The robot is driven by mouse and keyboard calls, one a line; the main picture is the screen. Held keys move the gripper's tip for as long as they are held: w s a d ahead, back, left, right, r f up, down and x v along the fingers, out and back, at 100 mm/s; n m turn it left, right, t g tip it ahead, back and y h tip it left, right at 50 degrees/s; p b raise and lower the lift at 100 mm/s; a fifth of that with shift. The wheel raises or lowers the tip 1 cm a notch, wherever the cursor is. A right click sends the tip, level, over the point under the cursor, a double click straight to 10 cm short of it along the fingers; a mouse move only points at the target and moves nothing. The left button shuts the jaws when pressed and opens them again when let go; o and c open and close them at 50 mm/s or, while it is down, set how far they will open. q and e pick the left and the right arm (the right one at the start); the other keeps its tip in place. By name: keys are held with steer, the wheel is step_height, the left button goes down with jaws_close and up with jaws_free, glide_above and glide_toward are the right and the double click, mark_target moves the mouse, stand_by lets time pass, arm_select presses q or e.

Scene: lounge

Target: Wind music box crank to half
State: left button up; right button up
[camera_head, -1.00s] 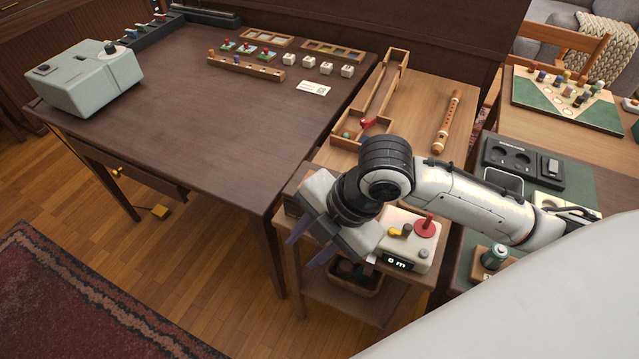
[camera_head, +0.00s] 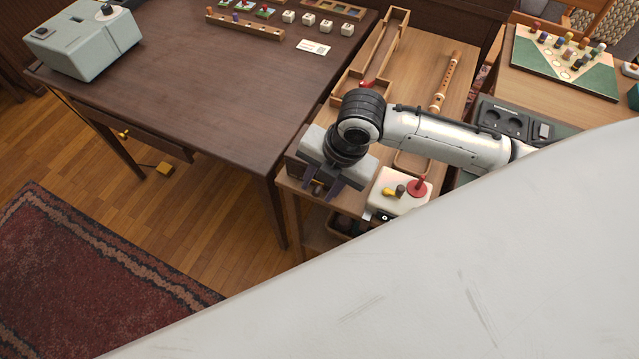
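My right gripper (camera_head: 323,186) points down over the small wooden side table (camera_head: 290,190). Its two dark fingers are apart. A dark brown wooden box (camera_head: 296,168), possibly the music box, stands just behind and left of the gripper and is mostly hidden by it. A small brownish knob-like part (camera_head: 318,187) shows between the fingers; it may be the crank handle, but I cannot tell, nor whether the fingers touch it. The crank's angle is hidden. My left gripper is not in view.
A cream box (camera_head: 392,203) with yellow, brown and red knobs stands close right of the gripper. A wooden track (camera_head: 400,45) and a recorder (camera_head: 446,82) lie on the table behind. The large dark table (camera_head: 215,110) is left, its middle clear. My own white body part covers the lower right.

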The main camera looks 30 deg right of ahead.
steer(key=shift+f, duration=0.3)
jaws_close()
